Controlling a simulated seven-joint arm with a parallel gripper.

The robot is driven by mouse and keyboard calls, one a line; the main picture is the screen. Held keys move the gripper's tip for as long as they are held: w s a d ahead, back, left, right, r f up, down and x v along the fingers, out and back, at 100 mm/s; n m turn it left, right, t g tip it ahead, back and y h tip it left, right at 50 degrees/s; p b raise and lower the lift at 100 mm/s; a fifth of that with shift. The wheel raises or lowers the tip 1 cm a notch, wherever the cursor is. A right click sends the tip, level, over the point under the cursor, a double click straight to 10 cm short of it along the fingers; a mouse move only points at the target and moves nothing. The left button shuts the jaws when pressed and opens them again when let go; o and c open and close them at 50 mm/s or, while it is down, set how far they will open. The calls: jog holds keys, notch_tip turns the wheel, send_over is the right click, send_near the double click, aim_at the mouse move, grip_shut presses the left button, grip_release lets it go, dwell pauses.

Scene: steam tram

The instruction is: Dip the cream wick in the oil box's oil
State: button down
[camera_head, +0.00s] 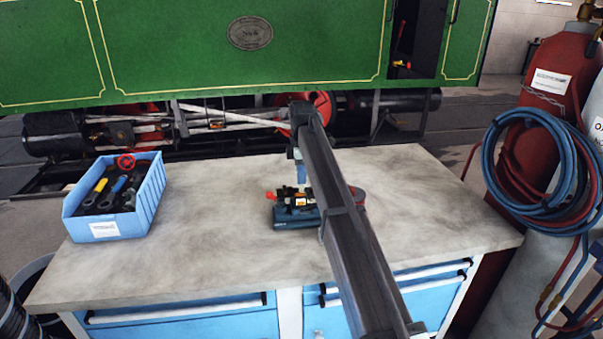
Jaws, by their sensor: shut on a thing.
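My gripper (301,182) points down over a dark blue-grey block with black and orange parts and a red end, which looks like the oil box (296,222). The box sits on the workbench, right of its middle. My gripper is shut on what seems to be the cream wick; only a small pale bit shows at the jaws. My arm hides the right part of the box. The oil and the wick's lower end cannot be made out, so I cannot tell whether they touch.
A blue bin (148,206) of tools with a red handwheel stands at the left of the grey workbench (215,240). Part of a dark red round thing (357,195) shows right of my arm. A green steam tram (180,45) stands behind. Gas cylinders with hoses (535,170) stand right.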

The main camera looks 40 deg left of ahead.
jog(key=shift+f, duration=1.9)
dwell(3.2)
jog(key=shift+r, duration=0.2)
jog(key=shift+r, duration=1.35)
jog(key=shift+r, duration=0.15)
jog(key=shift+r, duration=2.15)
